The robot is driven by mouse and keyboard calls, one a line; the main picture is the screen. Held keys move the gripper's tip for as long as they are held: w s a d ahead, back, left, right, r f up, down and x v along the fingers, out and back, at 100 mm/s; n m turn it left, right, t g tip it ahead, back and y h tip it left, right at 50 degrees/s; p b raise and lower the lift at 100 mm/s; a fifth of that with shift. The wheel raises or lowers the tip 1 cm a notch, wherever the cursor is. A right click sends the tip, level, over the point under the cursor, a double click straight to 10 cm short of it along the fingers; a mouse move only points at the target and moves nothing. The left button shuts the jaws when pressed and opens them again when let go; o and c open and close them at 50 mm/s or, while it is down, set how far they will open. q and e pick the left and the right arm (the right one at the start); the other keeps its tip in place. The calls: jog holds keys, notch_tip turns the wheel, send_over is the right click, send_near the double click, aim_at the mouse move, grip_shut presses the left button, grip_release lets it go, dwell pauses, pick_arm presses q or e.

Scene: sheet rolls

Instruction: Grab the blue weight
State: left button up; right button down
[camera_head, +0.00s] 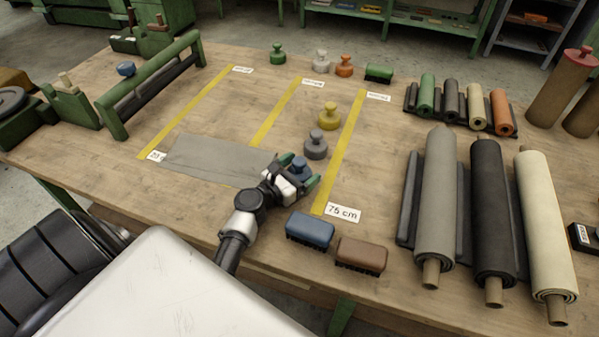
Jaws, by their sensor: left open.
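The blue weight (299,166) stands on the wooden table, near the right end of a flat grey sheet. It has a round knob on top, and its lower part is partly hidden by my gripper. My left gripper (304,180) is open, with its green-tipped fingers around or right beside the blue weight; I cannot tell whether they touch it. A grey weight (316,146) and a yellow weight (328,116) stand just behind it. My right gripper is not in view.
A blue brush (310,231) and a brown brush (362,255) lie in front of the gripper. Large rolls, including a grey one (436,205), fill the right side. The grey sheet (210,158) lies left. Green, white and orange weights stand at the back.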

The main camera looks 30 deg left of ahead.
pick_arm(q)
jog(key=shift+w, duration=0.3)
jog(key=shift+c, duration=0.5)
jog(key=shift+s+d, duration=0.1)
grip_shut()
jog(key=shift+r, duration=0.1)
